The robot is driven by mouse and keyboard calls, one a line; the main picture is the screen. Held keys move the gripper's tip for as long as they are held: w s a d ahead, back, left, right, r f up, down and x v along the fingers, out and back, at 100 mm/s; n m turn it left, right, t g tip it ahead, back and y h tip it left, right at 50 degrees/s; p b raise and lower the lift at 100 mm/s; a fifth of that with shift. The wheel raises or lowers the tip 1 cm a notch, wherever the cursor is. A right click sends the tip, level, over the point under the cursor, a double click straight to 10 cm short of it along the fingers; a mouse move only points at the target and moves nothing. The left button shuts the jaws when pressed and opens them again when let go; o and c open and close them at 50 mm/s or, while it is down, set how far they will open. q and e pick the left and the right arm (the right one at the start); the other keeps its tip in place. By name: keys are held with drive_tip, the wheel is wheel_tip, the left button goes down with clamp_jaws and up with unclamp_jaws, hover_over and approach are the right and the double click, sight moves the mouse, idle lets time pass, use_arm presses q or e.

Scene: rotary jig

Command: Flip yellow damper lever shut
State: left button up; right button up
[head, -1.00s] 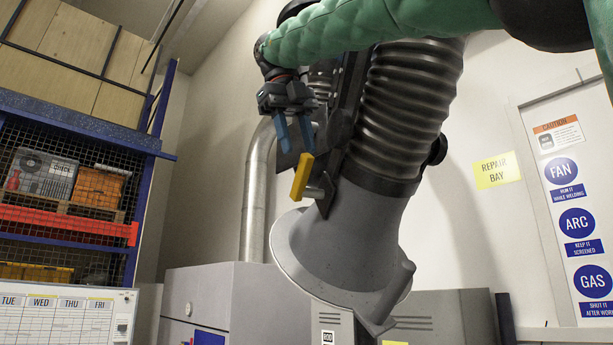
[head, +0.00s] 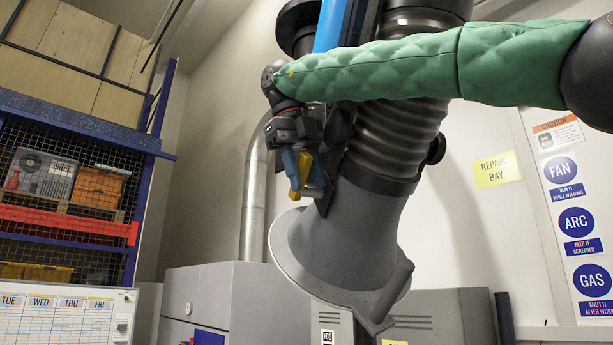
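My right gripper (head: 303,176), on the green-sleeved arm from the right, points down at the lever. Its blue fingers stand on either side of the lever and look apart. I cannot tell whether either finger touches it. My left gripper is not in view.
The ribbed black duct (head: 400,140) rises behind my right arm. A grey cabinet (head: 245,295) stands below the hood. A metal pipe (head: 255,200) runs up the wall to the left. Mesh-fronted shelving (head: 75,215) stands at the far left.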

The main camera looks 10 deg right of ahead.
drive_tip(key=shift+f, duration=0.25)
clamp_jaws()
drive_tip(key=shift+f, duration=0.1)
drive_tip(key=f+t+b, duration=0.1)
drive_tip(key=b, duration=0.3)
drive_tip(key=shift+s+t, duration=0.1)
drive_tip(key=shift+t, duration=0.3)
drive_tip(key=shift+t+y+b, duration=0.3)
drive_tip(key=shift+b, duration=0.4)
drive_tip(key=shift+r+m, duration=0.1)
drive_tip(key=shift+m, duration=0.2)
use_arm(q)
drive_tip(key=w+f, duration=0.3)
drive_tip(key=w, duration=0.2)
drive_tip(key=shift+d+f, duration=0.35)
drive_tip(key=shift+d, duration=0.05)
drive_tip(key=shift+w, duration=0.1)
